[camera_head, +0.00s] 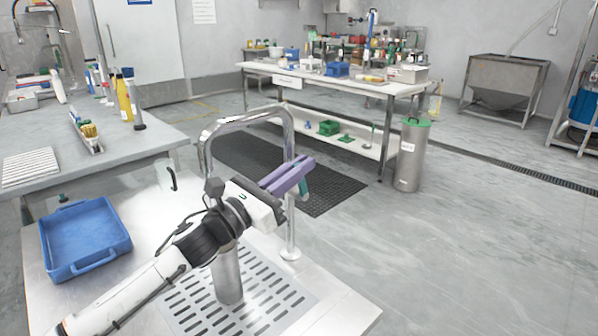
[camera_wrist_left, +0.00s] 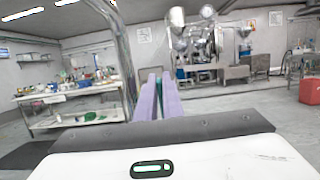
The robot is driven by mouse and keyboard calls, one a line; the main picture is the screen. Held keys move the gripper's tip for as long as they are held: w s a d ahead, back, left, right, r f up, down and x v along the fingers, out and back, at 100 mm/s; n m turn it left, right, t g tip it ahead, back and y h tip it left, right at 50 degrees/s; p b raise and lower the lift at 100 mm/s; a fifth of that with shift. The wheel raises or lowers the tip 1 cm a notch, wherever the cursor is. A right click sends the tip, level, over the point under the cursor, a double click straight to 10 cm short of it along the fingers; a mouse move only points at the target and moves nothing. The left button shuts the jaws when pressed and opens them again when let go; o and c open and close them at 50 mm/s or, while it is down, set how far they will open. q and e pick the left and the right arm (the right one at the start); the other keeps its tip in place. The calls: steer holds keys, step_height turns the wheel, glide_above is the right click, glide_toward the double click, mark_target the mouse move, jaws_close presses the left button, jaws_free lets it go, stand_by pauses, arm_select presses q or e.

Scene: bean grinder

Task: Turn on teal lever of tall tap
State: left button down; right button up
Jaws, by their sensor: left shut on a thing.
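The tall tap (camera_head: 240,118) is a steel pipe bent over like an arch, standing on the steel counter. In the left wrist view its pipe (camera_wrist_left: 124,52) rises left of my fingers. The teal lever (camera_head: 304,188) shows as a small strip beside my purple fingers, mostly hidden by them. My left gripper (camera_head: 306,164) is at the tap's right upright, shut on the teal lever. In the left wrist view a bit of teal shows between the fingers of my left gripper (camera_wrist_left: 160,78). My right gripper is not in view.
A perforated drain plate (camera_head: 275,312) lies under the tap. A blue tray (camera_head: 84,238) sits on the counter at the left. A cluttered white table (camera_head: 330,81) and a steel bin with a green lid (camera_head: 411,155) stand beyond.

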arm_select(q)
steer(key=c, duration=1.9)
jaws_free()
steer(key=shift+s+a+f, duration=0.15)
steer(key=shift+s+a, duration=0.1)
steer(key=shift+a, duration=0.05)
steer(key=v, duration=0.9)
steer(key=shift+s+a+b, duration=0.15)
steer(key=shift+s+b, duration=0.05)
steer(key=shift+b, duration=0.2)
steer(key=shift+c, duration=0.5)
